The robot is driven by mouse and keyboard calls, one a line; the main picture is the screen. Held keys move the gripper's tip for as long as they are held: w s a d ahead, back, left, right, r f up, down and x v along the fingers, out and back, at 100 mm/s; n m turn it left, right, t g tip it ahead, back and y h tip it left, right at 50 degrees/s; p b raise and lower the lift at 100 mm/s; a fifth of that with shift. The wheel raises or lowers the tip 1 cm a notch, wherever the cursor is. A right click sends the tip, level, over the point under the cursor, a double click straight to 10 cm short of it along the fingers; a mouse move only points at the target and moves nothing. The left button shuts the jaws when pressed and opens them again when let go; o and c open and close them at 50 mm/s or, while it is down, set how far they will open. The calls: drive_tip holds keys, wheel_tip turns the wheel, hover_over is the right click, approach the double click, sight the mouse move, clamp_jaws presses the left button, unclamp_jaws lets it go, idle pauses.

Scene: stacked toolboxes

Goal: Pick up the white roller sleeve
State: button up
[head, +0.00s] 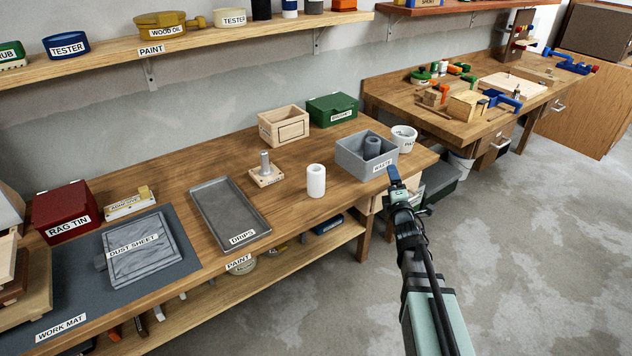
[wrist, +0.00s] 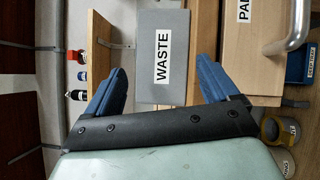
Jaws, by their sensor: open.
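The white roller sleeve (head: 316,181) stands upright on the wooden workbench, left of the grey WASTE bin (head: 364,167). My gripper (head: 394,175) is at the right of the WASTE bin, near the bench's front edge, and apart from the sleeve. In the wrist view my gripper (wrist: 165,75) is open, with two blue fingers spread wide and nothing between them. The WASTE bin (wrist: 150,80) shows beyond the fingers there. I do not make out the sleeve in the wrist view.
A grey cylinder (head: 373,147) stands in the WASTE bin. A wooden block with an upright peg (head: 265,172) and the grey DRIPS tray (head: 229,213) lie left of the sleeve. A white PAINT pot (head: 404,139) is right of the bin. The bench in front of the sleeve is clear.

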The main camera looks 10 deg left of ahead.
sight(320, 178)
drive_tip(key=s+a+r+n+y, duration=0.1)
drive_tip(key=a+n, duration=0.2)
drive_tip(key=n, duration=0.1)
drive_tip(key=s+a+r+n+g+y, duration=0.1)
drive_tip(key=s+a+n+y, duration=0.1)
drive_tip(key=a+n, duration=0.1)
drive_tip(key=s+a+r+n+y, duration=0.1)
drive_tip(key=s+a+n, duration=0.1)
drive_tip(key=a+n, duration=0.2)
drive_tip(key=shift+a+r+n+g+y, duration=0.15)
drive_tip(key=shift+a+y, duration=0.05)
drive_tip(key=shift+a, duration=0.2)
drive_tip(key=shift+a+r+n+g+y, duration=0.1)
drive_tip(key=shift+a+n+g+y, duration=0.1)
drive_tip(key=shift+a, duration=0.15)
drive_tip(key=s+a+n, duration=0.1)
drive_tip(key=a+n, duration=0.1)
drive_tip(key=s+a+n+g+y, duration=0.1)
drive_tip(key=s+a+n, duration=0.1)
drive_tip(key=n, duration=0.1)
drive_tip(key=s+a+n+g, duration=0.1)
drive_tip(key=a+n, duration=0.1)
drive_tip(key=n, duration=0.1)
drive_tip(key=shift+s+a+r+y, duration=0.15)
drive_tip(key=shift+s+a+y, duration=0.2)
drive_tip(key=shift+a+y, duration=0.05)
drive_tip(key=shift+s+a+n, duration=0.25)
drive_tip(key=shift+a+n, duration=0.25)
drive_tip(key=shift+n, duration=0.05)
drive_tip(key=shift+x, duration=3.75)
